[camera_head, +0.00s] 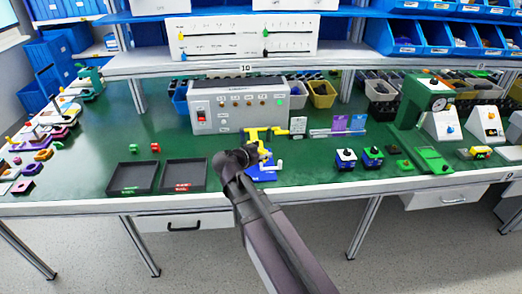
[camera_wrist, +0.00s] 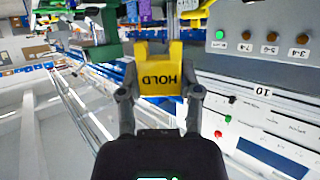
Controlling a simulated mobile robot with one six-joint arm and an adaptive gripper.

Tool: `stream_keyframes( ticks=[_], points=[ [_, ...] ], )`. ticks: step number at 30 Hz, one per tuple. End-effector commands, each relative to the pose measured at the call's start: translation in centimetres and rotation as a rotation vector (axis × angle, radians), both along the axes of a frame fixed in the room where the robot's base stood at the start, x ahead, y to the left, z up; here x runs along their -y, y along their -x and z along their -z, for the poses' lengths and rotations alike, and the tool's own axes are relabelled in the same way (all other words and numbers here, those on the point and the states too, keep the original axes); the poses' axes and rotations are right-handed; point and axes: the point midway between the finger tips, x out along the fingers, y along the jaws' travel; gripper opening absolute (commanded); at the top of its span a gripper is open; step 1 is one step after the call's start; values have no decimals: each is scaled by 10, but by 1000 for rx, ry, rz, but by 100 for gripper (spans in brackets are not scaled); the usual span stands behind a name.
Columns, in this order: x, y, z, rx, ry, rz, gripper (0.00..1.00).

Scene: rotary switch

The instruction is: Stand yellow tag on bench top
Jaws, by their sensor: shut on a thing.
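The yellow tag (camera_wrist: 160,80), printed HOLD, sits between the two fingers of my gripper (camera_wrist: 158,98) in the wrist view. The print appears upside down there. My gripper is shut on it. In the head view my gripper (camera_head: 262,157) is over the front middle of the green bench top (camera_head: 315,165), at a yellow fixture with a blue base (camera_head: 265,177). The tag is hard to tell apart from the yellow fixture there. I cannot tell whether the tag touches anything below.
A grey control box (camera_head: 238,105) with a red switch stands behind my gripper. Two black trays (camera_head: 184,176) lie to the left. Small blue units (camera_head: 346,158) and a green press (camera_head: 420,105) stand to the right. Bare bench shows between the fixture and the blue units.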

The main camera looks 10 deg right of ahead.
Motion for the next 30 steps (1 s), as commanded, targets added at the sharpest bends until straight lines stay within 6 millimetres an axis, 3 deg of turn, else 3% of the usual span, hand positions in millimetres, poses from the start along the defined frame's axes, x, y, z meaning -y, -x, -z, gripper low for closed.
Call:
stream_keyframes(
  ticks=[8,21,30],
  points=[
    [0,0,-11,0,0,0,19],
    [0,0,-59,0,0,0,19],
    [0,0,-74,0,0,0,19]
  ],
)
